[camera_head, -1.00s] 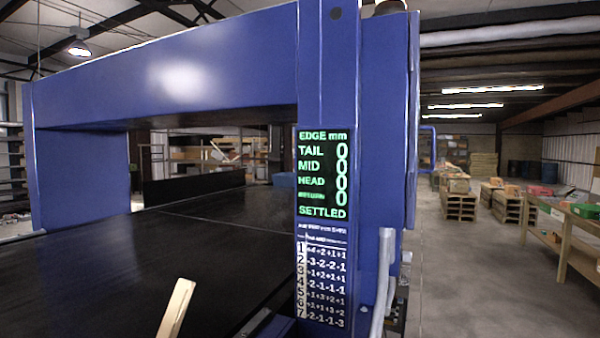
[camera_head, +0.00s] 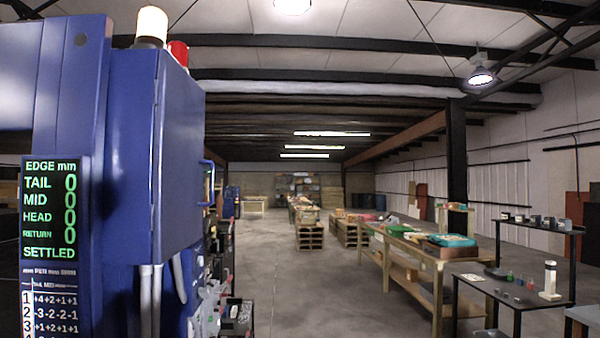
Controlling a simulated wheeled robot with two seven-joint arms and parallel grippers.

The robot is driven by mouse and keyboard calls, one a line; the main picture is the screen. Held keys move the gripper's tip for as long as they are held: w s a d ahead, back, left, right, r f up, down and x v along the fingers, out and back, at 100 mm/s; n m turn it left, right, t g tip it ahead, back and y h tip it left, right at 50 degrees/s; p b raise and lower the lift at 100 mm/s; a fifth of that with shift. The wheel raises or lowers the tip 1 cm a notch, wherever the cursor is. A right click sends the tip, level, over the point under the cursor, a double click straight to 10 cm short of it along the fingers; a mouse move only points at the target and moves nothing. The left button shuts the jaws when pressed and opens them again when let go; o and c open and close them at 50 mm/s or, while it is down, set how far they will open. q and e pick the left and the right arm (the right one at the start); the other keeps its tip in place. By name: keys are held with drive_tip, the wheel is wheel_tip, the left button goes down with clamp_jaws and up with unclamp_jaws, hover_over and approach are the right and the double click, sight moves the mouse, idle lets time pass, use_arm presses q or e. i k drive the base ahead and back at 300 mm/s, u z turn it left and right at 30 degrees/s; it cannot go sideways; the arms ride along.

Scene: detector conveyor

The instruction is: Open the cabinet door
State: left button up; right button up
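The blue cabinet (camera_head: 180,165) is mounted on the right side of the blue machine frame, at the left of the head view. Its door looks shut, and a blue bar handle (camera_head: 208,180) sticks out on its right side, seen edge-on. A white lamp (camera_head: 151,27) and a red lamp (camera_head: 179,53) stand on top. Neither of my grippers shows in the view.
A display panel (camera_head: 50,210) reading SETTLED is on the frame at the left. Open concrete floor (camera_head: 300,290) lies right of the cabinet. A wooden workbench (camera_head: 412,255), stacked pallets (camera_head: 310,237) and a dark shelf cart (camera_head: 518,287) stand further right.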

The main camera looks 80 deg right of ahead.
sight(176, 215)
drive_tip(key=z, duration=0.5)
drive_tip(key=k, duration=0.7)
drive_tip(key=z, duration=1.15)
drive_tip(key=i, duration=1.2)
drive_tip(key=u, duration=0.1)
